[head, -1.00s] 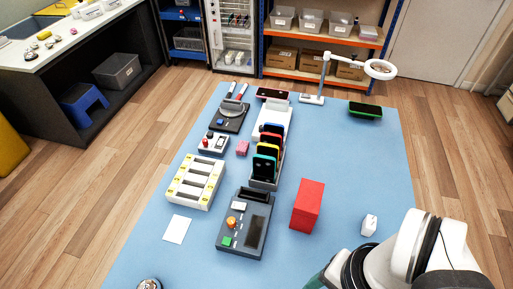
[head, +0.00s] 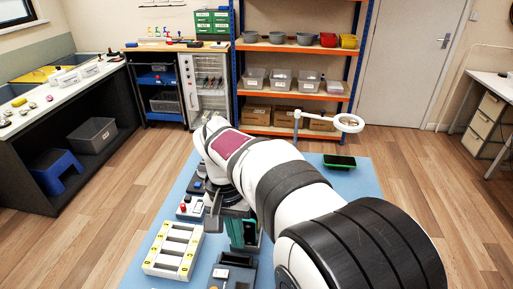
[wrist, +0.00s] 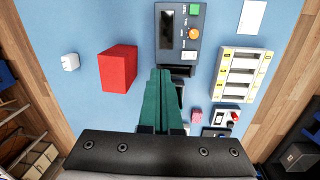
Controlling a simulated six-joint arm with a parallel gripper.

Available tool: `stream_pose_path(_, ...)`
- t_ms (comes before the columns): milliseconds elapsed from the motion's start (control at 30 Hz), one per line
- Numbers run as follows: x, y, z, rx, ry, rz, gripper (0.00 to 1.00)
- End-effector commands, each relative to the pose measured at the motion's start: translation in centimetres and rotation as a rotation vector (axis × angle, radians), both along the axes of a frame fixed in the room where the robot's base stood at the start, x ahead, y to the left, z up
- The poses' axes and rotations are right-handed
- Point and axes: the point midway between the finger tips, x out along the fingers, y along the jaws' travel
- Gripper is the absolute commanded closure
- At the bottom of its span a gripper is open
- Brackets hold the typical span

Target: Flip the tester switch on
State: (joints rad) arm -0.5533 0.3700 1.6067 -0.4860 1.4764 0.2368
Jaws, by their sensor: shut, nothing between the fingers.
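The tester is a dark grey box with a dark screen, an orange knob and a green button. In the wrist view the tester (wrist: 171,42) lies at the top centre, with the orange knob (wrist: 194,33) on its right half. In the head view only the far part of the tester (head: 232,276) shows at the bottom edge. I cannot make out the switch's position. My gripper (wrist: 160,71) has green fingers, shut and empty, pointing down. In the wrist view the fingertips overlap the tester's lower edge; I cannot tell whether they touch it.
A red box (wrist: 118,69) stands left of the fingers, with a small white block (wrist: 70,62) beyond. A white slotted tray (wrist: 240,74) lies right of the tester. My arm hides much of the mat.

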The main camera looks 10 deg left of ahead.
Motion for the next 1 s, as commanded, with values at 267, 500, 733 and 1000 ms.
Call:
stream_pose_path(267,2.1,6.9,-3.4,-0.05,-0.027,0.092,1.0)
stream_pose_path(500,2.1,6.9,-3.4,-0.05,-0.027,0.092,1.0)
stream_pose_path(733,2.1,6.5,-5.7,-0.052,-0.024,0.092,1.0)
stream_pose_path(1000,2.0,5.6,-11.7,-0.052,-0.023,0.091,1.0)
